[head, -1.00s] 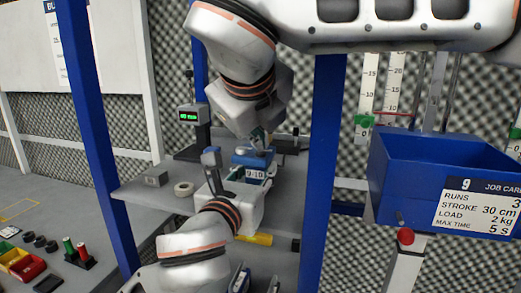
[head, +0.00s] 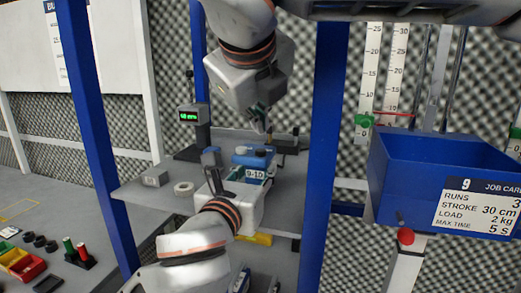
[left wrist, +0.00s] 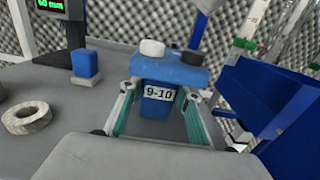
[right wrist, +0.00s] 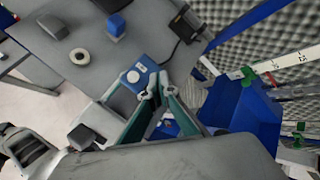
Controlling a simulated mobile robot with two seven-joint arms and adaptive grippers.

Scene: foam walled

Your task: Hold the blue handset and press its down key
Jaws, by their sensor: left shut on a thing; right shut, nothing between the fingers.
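The blue handset (head: 254,158) has a "9-10" label. In the left wrist view the handset (left wrist: 185,72) shows a white key (left wrist: 152,48) on top at left and a dark key (left wrist: 190,57) at right. I cannot read any key markings. My left gripper (head: 228,172) is shut on the handset's body; its teal fingers (left wrist: 160,97) lie on both sides. My right gripper (head: 267,128) is shut and empty, a little above the handset. In the right wrist view the right fingertips (right wrist: 157,90) appear beside the handset (right wrist: 142,70), whose white key (right wrist: 133,76) is uncovered.
A green-lit display (head: 188,116) stands behind at left. A tape roll (head: 184,188) and a grey block (head: 155,177) sit on the grey shelf (head: 135,192). A blue post (head: 325,150) and a blue bin (head: 400,180) with a job card stand to the right.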

